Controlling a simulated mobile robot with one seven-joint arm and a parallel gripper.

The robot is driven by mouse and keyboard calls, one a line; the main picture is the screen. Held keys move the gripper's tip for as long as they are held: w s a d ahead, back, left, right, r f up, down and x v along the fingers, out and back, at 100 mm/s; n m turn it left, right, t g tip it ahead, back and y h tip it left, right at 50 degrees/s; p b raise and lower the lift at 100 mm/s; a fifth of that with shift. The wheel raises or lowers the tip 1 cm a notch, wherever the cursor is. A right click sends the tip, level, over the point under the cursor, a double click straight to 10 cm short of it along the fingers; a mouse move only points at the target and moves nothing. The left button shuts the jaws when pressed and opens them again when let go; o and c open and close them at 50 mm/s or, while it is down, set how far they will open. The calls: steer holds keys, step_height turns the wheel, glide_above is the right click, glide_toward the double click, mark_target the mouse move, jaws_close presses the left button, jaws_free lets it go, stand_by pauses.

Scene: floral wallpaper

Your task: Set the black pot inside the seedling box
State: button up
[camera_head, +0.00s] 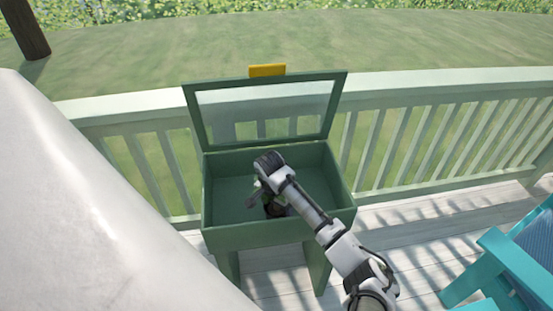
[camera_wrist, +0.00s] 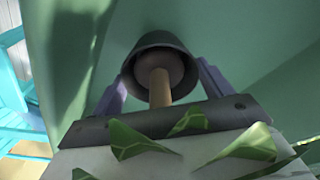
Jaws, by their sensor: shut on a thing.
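The seedling box (camera_head: 260,238) is a green box on legs with its glazed lid (camera_head: 265,105) raised and tilted back. My gripper (camera_head: 266,194) reaches into the box opening from above. In the wrist view, my gripper (camera_wrist: 163,82) is shut on the black pot (camera_wrist: 140,48), with a finger on each side. The pot has a brown stem and green leaves toward the camera. It also shows as a small dark shape in the head view (camera_head: 276,209), partly hidden by my arm. I cannot tell whether the pot touches the box floor.
A yellow block (camera_head: 267,70) is at the lid's top edge. A pale railing (camera_head: 420,84) runs behind the box. A turquoise chair (camera_head: 510,255) stands at the right. A large pale surface (camera_head: 90,200) fills the left. The box's left part is clear.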

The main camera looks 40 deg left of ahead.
steer(key=shift+f, duration=0.55)
steer(key=shift+f, duration=0.1)
steer(key=o, duration=1)
steer(key=shift+o, duration=0.2)
